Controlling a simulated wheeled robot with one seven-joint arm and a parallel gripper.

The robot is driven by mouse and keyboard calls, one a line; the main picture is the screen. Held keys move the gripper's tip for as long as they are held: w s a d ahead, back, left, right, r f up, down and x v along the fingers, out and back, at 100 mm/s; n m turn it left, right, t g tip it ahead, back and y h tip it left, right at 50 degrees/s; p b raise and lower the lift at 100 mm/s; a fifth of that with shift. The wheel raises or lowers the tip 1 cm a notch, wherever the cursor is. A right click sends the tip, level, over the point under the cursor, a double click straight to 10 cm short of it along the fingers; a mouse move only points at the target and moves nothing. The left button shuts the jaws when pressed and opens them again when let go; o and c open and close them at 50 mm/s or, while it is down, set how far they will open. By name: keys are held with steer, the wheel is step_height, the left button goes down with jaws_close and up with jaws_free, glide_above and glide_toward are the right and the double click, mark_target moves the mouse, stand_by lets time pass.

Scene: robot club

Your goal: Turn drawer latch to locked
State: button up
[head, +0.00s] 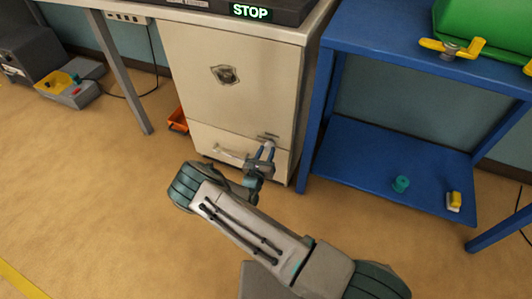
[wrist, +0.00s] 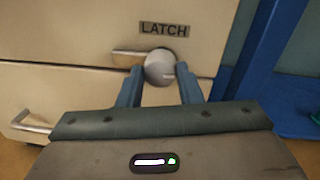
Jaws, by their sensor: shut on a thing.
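The drawer latch is a round grey knob (wrist: 160,67) with a flat bar (wrist: 128,54) reaching out to its left, lying about level. It sits under a dark "LATCH" label (wrist: 164,30) near the lower right of the white cabinet (head: 232,95). My gripper (wrist: 160,80) has its two blue fingers on either side of the knob and is shut on it. In the head view my gripper (head: 265,151) reaches the cabinet's lower right, and its wrist hides most of the latch. The drawer front (head: 205,142) below looks shut, with a pale handle (head: 228,153).
A blue shelf unit (head: 322,110) stands close on the right, with a teal roll (head: 401,184) and a yellow and white item (head: 454,201) on its lower shelf. An orange bin (head: 178,120) sits left of the cabinet. The floor in front is mostly clear.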

steer(key=shift+n, duration=0.3)
steer(key=n+p, duration=0.1)
steer(key=n, duration=0.2)
steer(key=shift+r, duration=0.1)
steer(key=n+p, duration=0.1)
steer(key=n, duration=0.3)
steer(key=shift+n+g, duration=0.4)
steer(key=n, duration=0.4)
steer(key=shift+a, duration=0.1)
steer(key=n, duration=0.4)
steer(key=shift+n+h, duration=0.3)
steer(key=shift+h, duration=0.1)
steer(key=o, duration=1)
